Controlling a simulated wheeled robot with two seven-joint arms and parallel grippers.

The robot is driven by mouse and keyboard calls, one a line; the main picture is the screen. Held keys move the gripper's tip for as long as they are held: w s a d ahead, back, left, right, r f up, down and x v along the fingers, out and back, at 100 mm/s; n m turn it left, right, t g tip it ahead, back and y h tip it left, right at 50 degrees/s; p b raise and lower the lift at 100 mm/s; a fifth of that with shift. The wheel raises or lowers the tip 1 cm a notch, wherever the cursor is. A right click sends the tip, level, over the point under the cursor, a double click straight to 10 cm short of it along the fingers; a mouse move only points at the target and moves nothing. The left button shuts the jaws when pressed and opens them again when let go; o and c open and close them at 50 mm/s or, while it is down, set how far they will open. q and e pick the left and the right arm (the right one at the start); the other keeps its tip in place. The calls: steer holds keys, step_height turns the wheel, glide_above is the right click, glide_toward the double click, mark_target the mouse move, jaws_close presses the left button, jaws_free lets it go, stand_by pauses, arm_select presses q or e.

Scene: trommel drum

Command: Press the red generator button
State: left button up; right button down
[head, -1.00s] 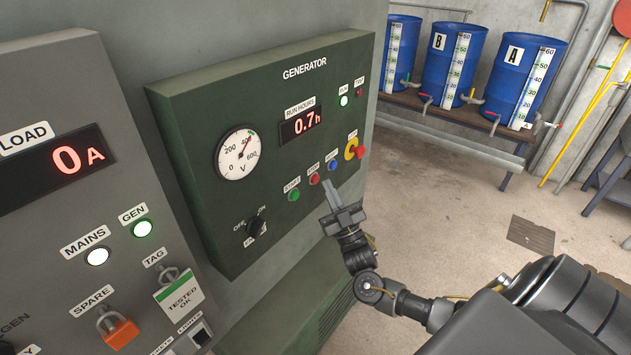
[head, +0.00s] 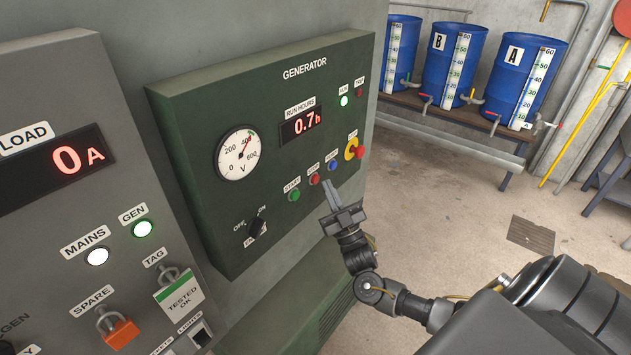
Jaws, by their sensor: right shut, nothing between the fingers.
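The green generator panel (head: 190,120) carries a row of round buttons. The red button (head: 314,179) sits between a green button (head: 294,195) and a blue button (head: 333,166). My right gripper (head: 328,186) is shut and empty, its narrow fingertips just right of and slightly below the red button in the picture. The red button shows fully. I cannot tell whether the tips touch the panel. My left gripper is out of view.
A red-and-yellow mushroom knob (head: 353,150) is up and right of the buttons. A rotary switch (head: 257,227) is lower left. The grey load panel (head: 40,100) stands closer at the left. Blue drums (head: 455,60) are at the back. Open floor (head: 450,220) lies right of the panel.

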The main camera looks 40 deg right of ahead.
steer(key=shift+w, duration=0.15)
stand_by(0.4)
steer(key=shift+w+a, duration=0.15)
steer(key=shift+w, duration=0.2)
steer(key=shift+w+a+b, duration=0.1)
steer(key=shift+w+b, duration=0.3)
stand_by(0.6)
steer(key=shift+s, duration=0.15)
steer(key=shift+s+d+p, duration=0.25)
steer(key=shift+s+p, duration=0.05)
steer(key=shift+s, duration=0.4)
steer(key=s, duration=0.1)
steer(key=s+d+p, duration=0.1)
steer(key=s, duration=0.2)
steer(key=shift+s+d, duration=0.25)
steer(key=shift+s, duration=0.15)
